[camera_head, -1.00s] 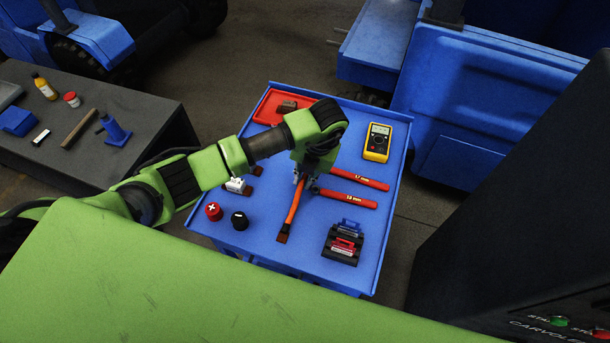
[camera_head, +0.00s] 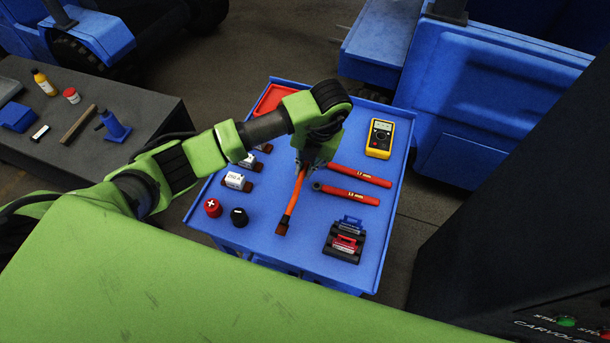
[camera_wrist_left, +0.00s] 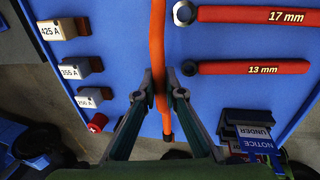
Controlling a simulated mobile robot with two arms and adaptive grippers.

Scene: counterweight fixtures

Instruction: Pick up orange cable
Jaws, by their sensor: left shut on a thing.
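The orange cable (camera_head: 293,203) has a dark brown end and hangs from or lies below my left gripper (camera_head: 302,168) over the blue cart top. In the left wrist view the cable (camera_wrist_left: 158,50) runs from the top edge down between the fingers. My left gripper (camera_wrist_left: 160,85) is shut on the cable, one finger on each side. In the head view the arm and hand hide the cable's upper part. Whether the cable is clear of the surface is hard to tell. My right gripper is not in view.
The blue cart (camera_head: 225,215) also carries two red wrenches (camera_head: 358,176), a yellow multimeter (camera_head: 380,138), a dark holder with coloured tags (camera_head: 344,240), a red cap (camera_head: 212,207), a black cap (camera_head: 239,217) and labelled fuses (camera_head: 238,181). A grey table (camera_head: 85,165) stands at left.

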